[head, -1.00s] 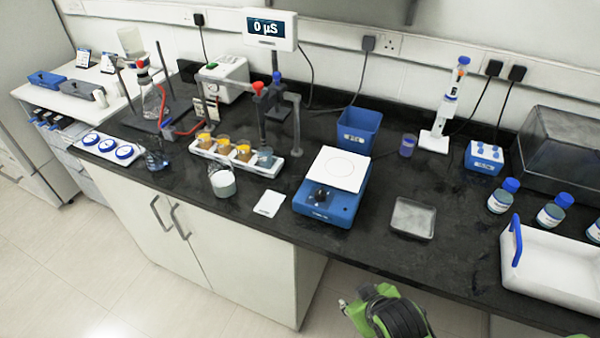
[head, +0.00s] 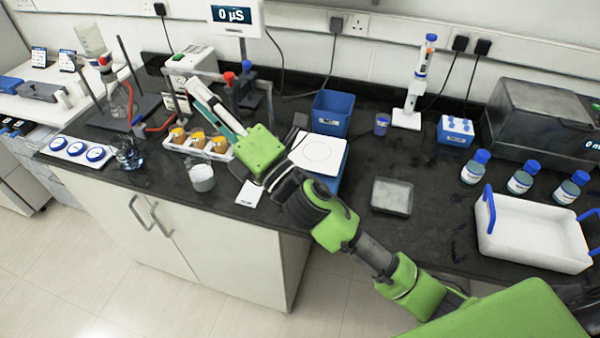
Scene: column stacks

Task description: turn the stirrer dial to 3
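The blue magnetic stirrer (head: 338,178) with its white square top plate (head: 320,152) stands near the front edge of the bench. My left gripper is not in view.
A clamp stand (head: 243,95), a tray of amber-filled cups (head: 198,146) and a beaker (head: 201,178) are left of the arm. A shallow dish (head: 392,196), blue-capped bottles (head: 474,168) and a white tray (head: 536,240) are to the right. Bench space lies around the dish.

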